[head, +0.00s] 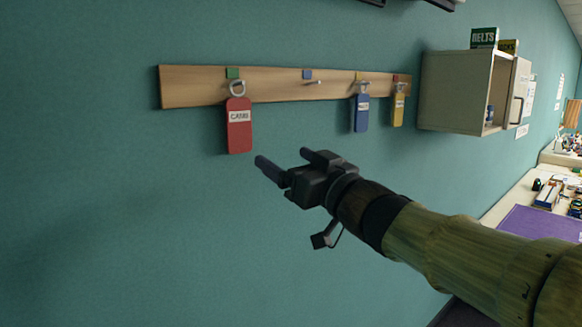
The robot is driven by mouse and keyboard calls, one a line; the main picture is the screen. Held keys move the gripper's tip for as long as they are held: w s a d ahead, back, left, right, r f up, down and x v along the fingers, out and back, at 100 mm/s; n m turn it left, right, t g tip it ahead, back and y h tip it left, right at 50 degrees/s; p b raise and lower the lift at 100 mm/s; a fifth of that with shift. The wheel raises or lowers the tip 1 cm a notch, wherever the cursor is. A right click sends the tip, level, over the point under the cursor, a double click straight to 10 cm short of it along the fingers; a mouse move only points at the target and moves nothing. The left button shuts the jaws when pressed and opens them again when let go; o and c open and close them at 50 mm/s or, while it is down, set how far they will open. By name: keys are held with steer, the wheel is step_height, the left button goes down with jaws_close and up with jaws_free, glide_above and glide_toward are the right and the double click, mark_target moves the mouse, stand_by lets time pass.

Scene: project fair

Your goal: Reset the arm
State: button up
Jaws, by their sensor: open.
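My gripper (283,163) is in the middle of the head view, in front of the teal wall. Its two dark fingers are apart and nothing is between them. It is just right of and a little below a red tag (239,133) labelled in capitals, which hangs by a metal ring from the wooden rack (270,85). I see a gap between the fingers and the tag in the picture. My arm reaches in from the lower right.
A blue tag (361,113) and a yellow tag (398,109) hang farther right on the rack. A peg (314,83) under a blue square is bare. An open cabinet (462,90) is on the wall at right. Tables with small items, one with a purple mat (535,226), stand beyond.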

steer(key=w+d+f+m+g+h+b, duration=0.1)
steer(key=d+f+m+h, duration=0.15)
steer(key=f, duration=0.55)
steer(key=d+f+m+g+h, duration=0.15)
steer(key=f+h, duration=0.25)
steer(key=f, duration=0.5)
steer(key=w+d+f+m+g+h+b, duration=0.1)
steer(key=d+f+m+g+h, duration=0.15)
steer(key=f, duration=0.55)
steer(key=s+d+f+g+h, duration=0.1)
steer(key=s+f+g, duration=0.3)
steer(key=s+f, duration=0.4)
steer(key=s+d+f+g+h, duration=0.1)
steer(key=s+d+f+g, duration=0.1)
steer(key=s+f+g, duration=0.3)
steer(key=s+f, duration=0.4)
steer(key=f, duration=0.4)
steer(key=shift+s+d+f+b, duration=0.2)
steer(key=shift+s+f+b, duration=0.1)
steer(key=shift+f+b, duration=0.1)
